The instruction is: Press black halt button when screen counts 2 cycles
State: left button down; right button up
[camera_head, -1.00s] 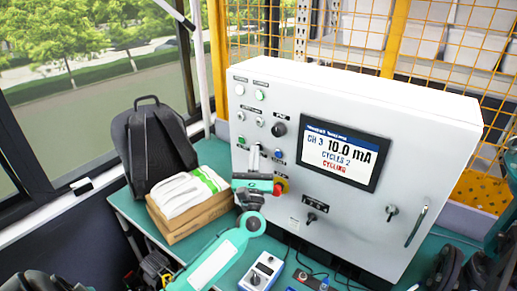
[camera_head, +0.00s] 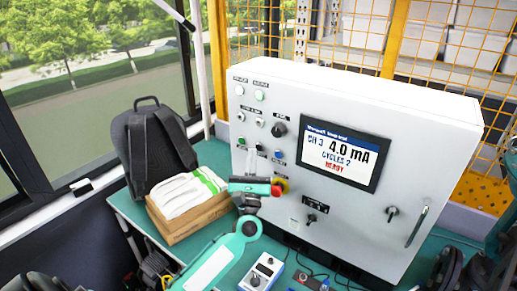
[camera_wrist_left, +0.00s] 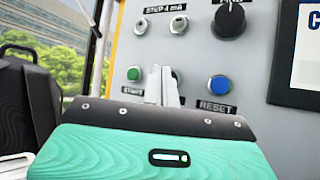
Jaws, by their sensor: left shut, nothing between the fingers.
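The screen (camera_head: 340,153) on the white cabinet reads CH 3, 4.0 mA, CYCLES 2 and READY. My left gripper (camera_head: 257,154) is shut and empty at the button panel. In the left wrist view its fingertips (camera_wrist_left: 162,84) stand between the green start button (camera_wrist_left: 134,73) and the blue RESET button (camera_wrist_left: 218,84). They cover most of a button there, so the black halt button is hidden and I cannot tell whether they touch it. My right gripper is not in view.
A red knob on a yellow base (camera_head: 281,186) sits close to my left wrist. A black dial (camera_head: 279,130) is above. A backpack (camera_head: 152,145) and a box with white cloth (camera_head: 190,210) stand left of the cabinet. A small meter (camera_head: 262,272) lies in front.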

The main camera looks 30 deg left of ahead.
pick_arm(q)
jog(key=shift+s, duration=0.1)
jog(key=shift+s+a, duration=0.2)
jog(key=shift+s, duration=2.2)
jog(key=shift+f, duration=0.1)
